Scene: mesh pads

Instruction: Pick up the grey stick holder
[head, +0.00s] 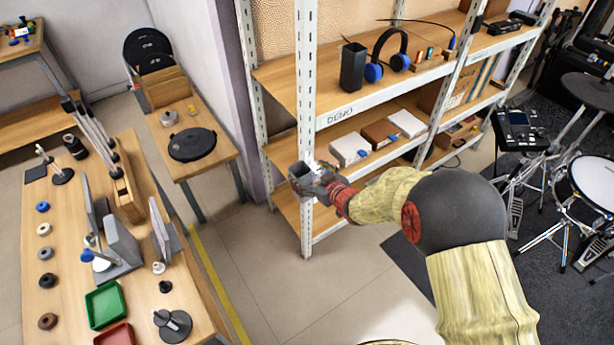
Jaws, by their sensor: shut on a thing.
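My gripper (309,177) is in front of the left post of the shelving, at about the height of the middle shelf. It is shut on a small grey, square, open-topped holder (298,170), which looks like the grey stick holder. The holder is upright or slightly tilted, and its right side is partly hidden by the fingers. I cannot tell whether it touches the shelf behind it. A taller dark, square holder (353,66) stands on the upper shelf.
The shelf post (306,80) is close behind my gripper. A cluttered wooden table (70,250) is at left, a drum kit (590,185) at right. Floor between is clear.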

